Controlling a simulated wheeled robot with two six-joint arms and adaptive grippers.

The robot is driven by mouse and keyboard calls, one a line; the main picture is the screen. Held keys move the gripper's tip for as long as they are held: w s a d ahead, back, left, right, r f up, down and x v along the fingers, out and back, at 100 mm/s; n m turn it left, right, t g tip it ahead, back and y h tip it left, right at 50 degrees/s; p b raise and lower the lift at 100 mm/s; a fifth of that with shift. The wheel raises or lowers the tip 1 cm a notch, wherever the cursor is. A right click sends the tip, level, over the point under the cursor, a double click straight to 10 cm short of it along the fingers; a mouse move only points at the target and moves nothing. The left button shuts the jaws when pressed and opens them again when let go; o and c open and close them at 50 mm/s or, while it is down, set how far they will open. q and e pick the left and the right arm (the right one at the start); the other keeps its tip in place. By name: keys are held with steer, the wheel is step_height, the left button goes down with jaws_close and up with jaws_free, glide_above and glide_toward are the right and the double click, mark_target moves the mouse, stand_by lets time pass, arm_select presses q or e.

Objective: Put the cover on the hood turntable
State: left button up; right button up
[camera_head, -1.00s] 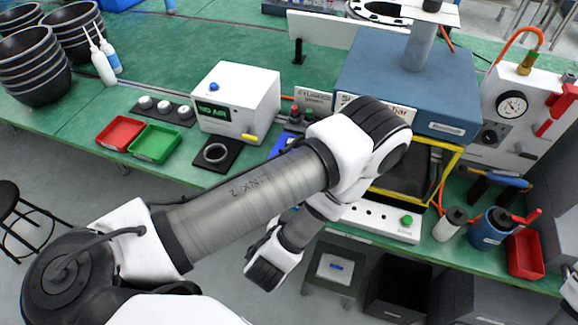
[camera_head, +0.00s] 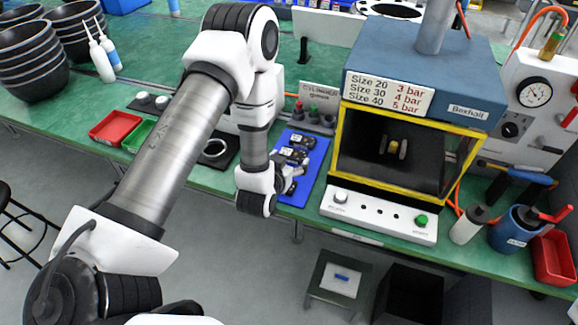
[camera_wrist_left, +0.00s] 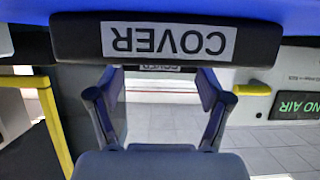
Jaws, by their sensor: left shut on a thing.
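The cover (camera_wrist_left: 165,38) is a dark block with a white "COVER" label, upside down at the top of the left wrist view. My left gripper (camera_wrist_left: 158,85) is shut on it, with one finger at each side. In the head view my left gripper (camera_head: 297,172) is low over the front of the blue mat (camera_head: 312,165), left of the hood; the cover is hard to make out there. The hood (camera_head: 415,85) is a blue box with a yellow-framed front opening. Inside its dark chamber a small yellowish piece (camera_head: 393,147) stands between grey parts; I cannot make out the turntable clearly. My right gripper is out of view.
Small dark parts (camera_head: 295,140) lie on the blue mat. A white panel with a green button (camera_head: 421,220) sits before the hood. A blue cup (camera_head: 512,232), a white bottle (camera_head: 468,226) and a red bin (camera_head: 553,258) stand right of it. A green tray (camera_head: 138,136) is left.

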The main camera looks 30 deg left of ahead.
arm_select(q)
step_height(320, 180, down, 2)
steer(key=shift+f, duration=0.25)
steer(key=shift+r, duration=0.2)
steer(key=shift+f, duration=0.2)
steer(key=o, duration=1)
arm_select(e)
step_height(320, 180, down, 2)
arm_select(q)
steer(key=shift+o, duration=0.2)
